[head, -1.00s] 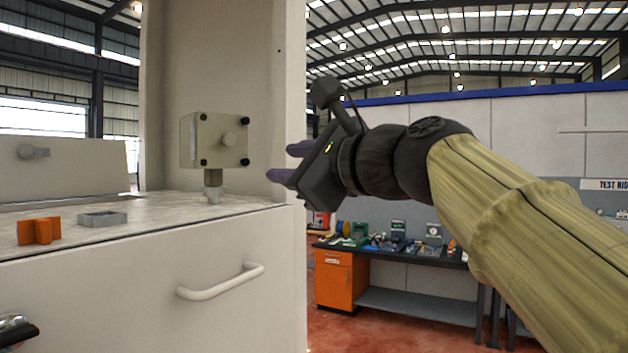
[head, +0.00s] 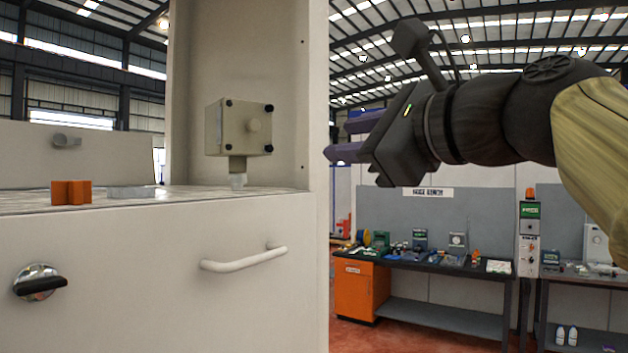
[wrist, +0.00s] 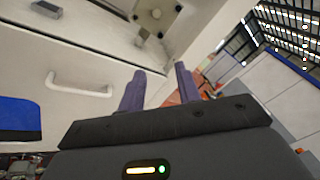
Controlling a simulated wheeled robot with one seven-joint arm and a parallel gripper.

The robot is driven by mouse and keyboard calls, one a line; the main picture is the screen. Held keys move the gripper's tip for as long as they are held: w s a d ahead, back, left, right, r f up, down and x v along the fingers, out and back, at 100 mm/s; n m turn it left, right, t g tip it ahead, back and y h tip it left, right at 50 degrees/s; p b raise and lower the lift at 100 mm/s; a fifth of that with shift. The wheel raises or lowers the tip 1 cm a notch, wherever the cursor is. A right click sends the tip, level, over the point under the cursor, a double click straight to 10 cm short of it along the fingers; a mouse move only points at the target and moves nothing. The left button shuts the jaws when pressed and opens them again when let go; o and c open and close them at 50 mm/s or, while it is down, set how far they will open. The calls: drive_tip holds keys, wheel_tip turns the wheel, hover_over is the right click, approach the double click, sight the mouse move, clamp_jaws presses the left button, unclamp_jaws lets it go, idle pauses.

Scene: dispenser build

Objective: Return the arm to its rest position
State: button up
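My gripper (head: 345,138) is raised at the upper right of the head view, to the right of the white cabinet's upright panel. Its two purple fingers point left and stand apart with nothing between them. In the wrist view the fingers (wrist: 160,88) also show a clear gap, with the cabinet front and floor beyond. My arm, with a yellowish sleeve, reaches in from the right edge of the head view. The gripper touches nothing that I can see.
The white cabinet (head: 150,260) with a bar handle (head: 245,260) and black knob (head: 40,283) fills the left. On its top are an orange block (head: 71,192), a grey piece (head: 131,192) and a beige box (head: 240,127) on a stem. A cluttered workbench (head: 430,262) stands behind.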

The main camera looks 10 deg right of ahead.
drive_tip(key=w+d+f+n+g+h, duration=0.15)
drive_tip(key=w+f, duration=0.25)
drive_tip(key=f, duration=0.7)
drive_tip(key=w+d+f+n+g+h, duration=0.1)
drive_tip(key=w+f+n+g+h, duration=0.15)
drive_tip(key=f, duration=0.95)
drive_tip(key=w+d+f+n+g+h, duration=0.2)
drive_tip(key=w+f, duration=0.3)
drive_tip(key=f, duration=0.6)
drive_tip(key=s+f+n+g+h, duration=0.1)
drive_tip(key=s+f+n, duration=0.3)
drive_tip(key=f, duration=0.6)
drive_tip(key=s+d+f+n+g+h, duration=0.1)
drive_tip(key=s+f+n+g, duration=0.2)
drive_tip(key=f, duration=0.7)
drive_tip(key=s+f+n+g+h+b, duration=0.1)
drive_tip(key=s+f+n+g, duration=0.1)
drive_tip(key=s+f+n, duration=0.5)
wheel_tip(320, 180, down, 4)
drive_tip(key=shift+s+d+r+g+h, duration=0.1)
drive_tip(key=shift+s+d+g+h, duration=0.2)
drive_tip(key=shift+s, duration=0.45)
